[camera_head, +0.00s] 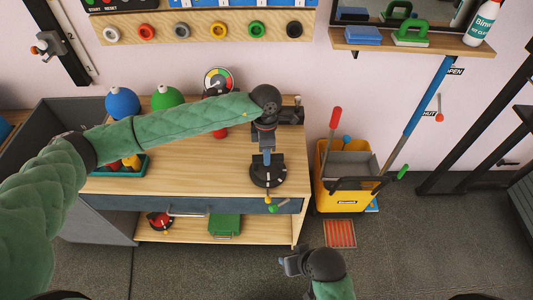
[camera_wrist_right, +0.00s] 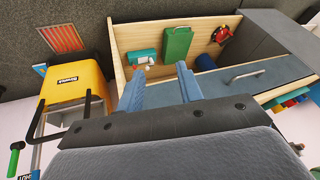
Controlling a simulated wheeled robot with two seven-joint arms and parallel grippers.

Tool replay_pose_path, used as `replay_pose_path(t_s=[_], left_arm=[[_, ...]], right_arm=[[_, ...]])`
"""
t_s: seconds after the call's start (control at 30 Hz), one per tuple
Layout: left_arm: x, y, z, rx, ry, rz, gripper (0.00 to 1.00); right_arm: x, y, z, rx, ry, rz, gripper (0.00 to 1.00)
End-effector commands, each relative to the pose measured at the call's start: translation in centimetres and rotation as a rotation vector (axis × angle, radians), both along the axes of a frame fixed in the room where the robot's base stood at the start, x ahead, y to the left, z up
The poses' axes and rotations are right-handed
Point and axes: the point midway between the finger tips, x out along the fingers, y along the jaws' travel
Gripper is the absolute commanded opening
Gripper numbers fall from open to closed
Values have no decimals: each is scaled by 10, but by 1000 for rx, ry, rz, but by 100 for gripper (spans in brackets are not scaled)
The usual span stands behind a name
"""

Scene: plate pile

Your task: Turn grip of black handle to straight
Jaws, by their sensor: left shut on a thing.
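A black handle device with a round dark base (camera_head: 268,178) stands near the right front of the wooden cabinet top. My left gripper (camera_head: 267,158) points down over the middle of this base and is shut on the black handle. Its fingers hide most of the grip, so the grip's exact angle cannot be told. My right gripper (camera_head: 290,263) is low in front of the cabinet, away from the handle. In the right wrist view its two blue fingers (camera_wrist_right: 161,90) are apart with nothing between them.
The wooden cabinet (camera_head: 190,186) has a drawer and a lower shelf with a green box (camera_head: 225,224). Blue (camera_head: 122,103) and green (camera_head: 167,97) round objects stand at the back left. A yellow mop bucket (camera_head: 342,195) stands to the right.

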Motion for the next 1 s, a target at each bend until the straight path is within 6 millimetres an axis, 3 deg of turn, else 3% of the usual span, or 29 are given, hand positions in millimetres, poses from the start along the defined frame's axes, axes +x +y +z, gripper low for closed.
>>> replay_pose_path(t_s=[0.07, 0.1, 0.2, 0.57, 0.73, 0.83, 1.0], left_arm=[[0, 0, 1, -1, 0, 0, 2], [0, 0, 1, 0, 0, 0, 31], [0, 0, 0, 0, 0, 0, 47], [1, 0, 5, 0, -1, 0, 47], [6, 0, 26, -1, -3, 0, 47], [10, 1, 42, -1, -3, 1, 47], [13, 1, 64, -1, -2, 0, 47]], right_arm=[[0, 0, 0, 0, 0, 0, 36], [0, 0, 0, 0, 0, 0, 36], [0, 0, 0, 0, 0, 0, 36], [0, 0, -1, 1, -2, 0, 36], [3, 3, -12, 9, -20, -5, 36], [6, 5, -33, 10, -25, -8, 36], [9, 7, -48, 14, -41, -14, 36]])
